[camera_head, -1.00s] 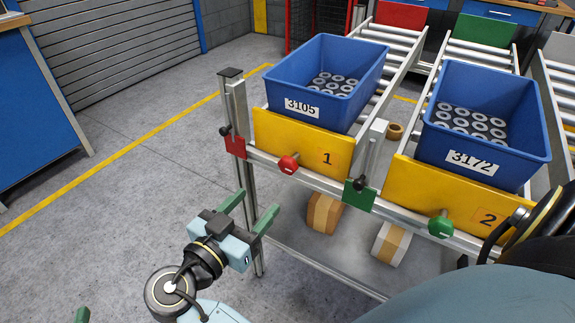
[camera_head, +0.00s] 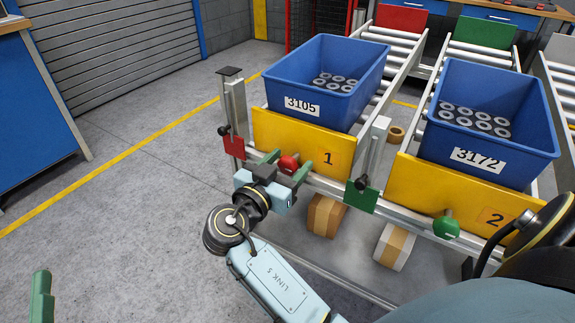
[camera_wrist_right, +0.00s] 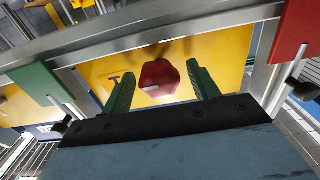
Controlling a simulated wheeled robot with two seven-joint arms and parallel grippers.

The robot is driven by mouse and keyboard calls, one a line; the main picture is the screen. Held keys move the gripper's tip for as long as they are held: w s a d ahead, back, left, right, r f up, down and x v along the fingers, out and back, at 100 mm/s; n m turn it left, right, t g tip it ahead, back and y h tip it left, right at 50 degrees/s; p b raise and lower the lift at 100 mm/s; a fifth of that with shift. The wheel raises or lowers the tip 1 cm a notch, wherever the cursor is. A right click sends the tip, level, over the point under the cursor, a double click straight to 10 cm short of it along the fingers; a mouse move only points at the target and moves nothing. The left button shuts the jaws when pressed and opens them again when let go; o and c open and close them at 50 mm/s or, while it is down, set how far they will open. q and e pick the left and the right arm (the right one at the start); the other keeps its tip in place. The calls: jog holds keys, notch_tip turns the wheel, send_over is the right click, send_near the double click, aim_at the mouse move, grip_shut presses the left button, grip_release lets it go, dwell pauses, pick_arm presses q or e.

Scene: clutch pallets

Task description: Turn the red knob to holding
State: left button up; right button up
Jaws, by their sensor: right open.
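The red knob (camera_head: 289,163) sits on the rail below the yellow panel marked 1 (camera_head: 328,158). My right gripper (camera_head: 286,165) is open, with one green finger on each side of the knob. In the right wrist view the red knob (camera_wrist_right: 160,82), with a pale mark on it, lies between the open fingers of the right gripper (camera_wrist_right: 160,74). A gap shows on both sides of the knob, wider on the right. A green finger of my left gripper (camera_head: 42,296) shows at the lower left; the rest is out of frame.
A red plate (camera_head: 233,146) and a green plate (camera_head: 361,197) hang on the rail either side. A green knob (camera_head: 446,227) sits below panel 2. Blue bins (camera_head: 303,118) (camera_head: 474,172) with metal rings stand above. Open floor lies to the left.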

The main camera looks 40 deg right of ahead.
grip_shut()
jog(key=n+p, duration=0.2)
jog(key=n, duration=0.1)
jog(key=shift+r, duration=0.1)
jog(key=n+p, duration=0.3)
jog(key=shift+w+n, duration=0.1)
jog(key=shift+n, duration=0.3)
pick_arm(q)
jog(key=s+a+f+g+y, duration=0.2)
jog(key=s+f+g, duration=0.1)
jog(key=f+g, duration=0.3)
jog(key=s+a+f+g+y, duration=0.2)
jog(key=f+g, duration=0.5)
jog(key=f, duration=0.4)
jog(key=shift+s+a+f+n+y, duration=0.3)
jog(key=shift+s+a+n+y, duration=0.1)
jog(key=shift+s+a, duration=0.55)
pick_arm(e)
jog(key=shift+f, duration=0.2)
pick_arm(q)
jog(key=shift+s+d, duration=0.1)
jog(key=shift+d, duration=0.05)
